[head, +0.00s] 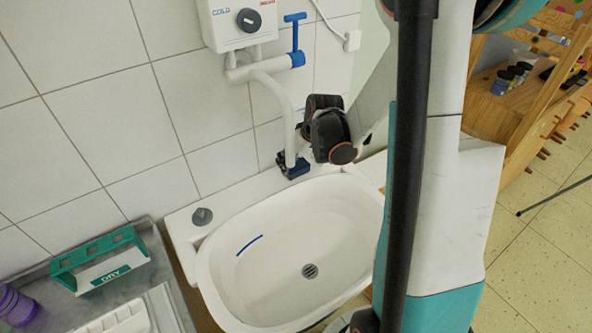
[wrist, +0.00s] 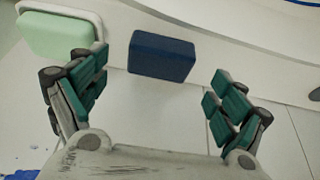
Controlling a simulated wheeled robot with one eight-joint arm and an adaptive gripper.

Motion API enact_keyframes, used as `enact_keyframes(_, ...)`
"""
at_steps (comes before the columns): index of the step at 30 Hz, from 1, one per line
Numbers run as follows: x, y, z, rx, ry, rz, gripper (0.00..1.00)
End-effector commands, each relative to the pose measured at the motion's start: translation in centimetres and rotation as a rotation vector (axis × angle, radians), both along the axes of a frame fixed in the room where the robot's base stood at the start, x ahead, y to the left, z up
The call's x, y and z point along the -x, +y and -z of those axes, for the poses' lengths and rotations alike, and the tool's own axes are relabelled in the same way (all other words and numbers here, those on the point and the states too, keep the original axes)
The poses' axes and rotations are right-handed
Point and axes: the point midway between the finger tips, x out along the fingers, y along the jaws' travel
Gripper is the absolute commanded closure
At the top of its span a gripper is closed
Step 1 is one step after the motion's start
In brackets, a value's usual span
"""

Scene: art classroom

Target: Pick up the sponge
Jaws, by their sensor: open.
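A dark blue rectangular block, which looks like the sponge (wrist: 162,57), lies on the white back ledge of the sink in the wrist view. In the head view a small dark blue shape, seemingly the same sponge (head: 295,170), shows at the ledge below the white pipe, partly covered. My gripper (wrist: 158,84) is open, with its green-padded fingers apart on either side of the block's near side. Nothing is held. In the head view my dark wrist end (head: 332,130) is above the ledge, and the fingers cannot be made out clearly.
A pale green block (wrist: 60,35) in a white dish sits close to my left finger. The white basin (head: 330,225) lies in front of the ledge. A white pipe (head: 283,105) and tiled wall are close to my wrist. A green rack (head: 100,257) stands left.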

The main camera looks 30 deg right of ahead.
Motion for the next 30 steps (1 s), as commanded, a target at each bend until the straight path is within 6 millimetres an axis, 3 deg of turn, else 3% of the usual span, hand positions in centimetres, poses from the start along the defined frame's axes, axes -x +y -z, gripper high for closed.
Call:
enact_keyframes(8,-1.8,0.0,3.8,0.000,0.000,-0.001,0.10)
enact_keyframes(16,-2.0,0.1,3.9,0.000,0.000,0.000,0.10)
enact_keyframes(18,-2.0,0.1,3.9,0.000,0.000,0.000,0.25)
enact_keyframes(22,-2.0,0.1,3.9,0.000,0.000,0.000,0.46)
enact_keyframes(30,-2.0,0.1,3.9,0.000,0.000,0.000,0.49)
